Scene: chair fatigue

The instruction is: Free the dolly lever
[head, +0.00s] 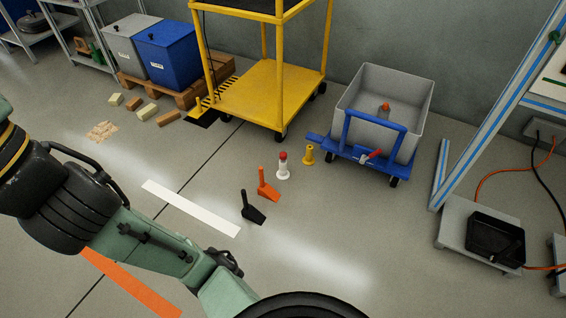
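A blue dolly (340,152) with a push bar stands on the floor right of centre, against the back wall. It carries a grey open bin (420,95). A small lever with a red end (373,154) sits low on the dolly's front side, below the push bar. What it touches is too small to tell. Inside the bin stands an object with an orange-red top (384,106). My arm crosses the lower left of the head view, well away from the dolly. My gripper cannot be made out in this view.
In front of the dolly stand a yellow post (309,154), a red-topped white post (283,167), an orange wedge with handle (267,186) and a black one (252,209). A yellow cart (262,92) stands left, a workbench leg (487,120) right. Floor in front is mostly clear.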

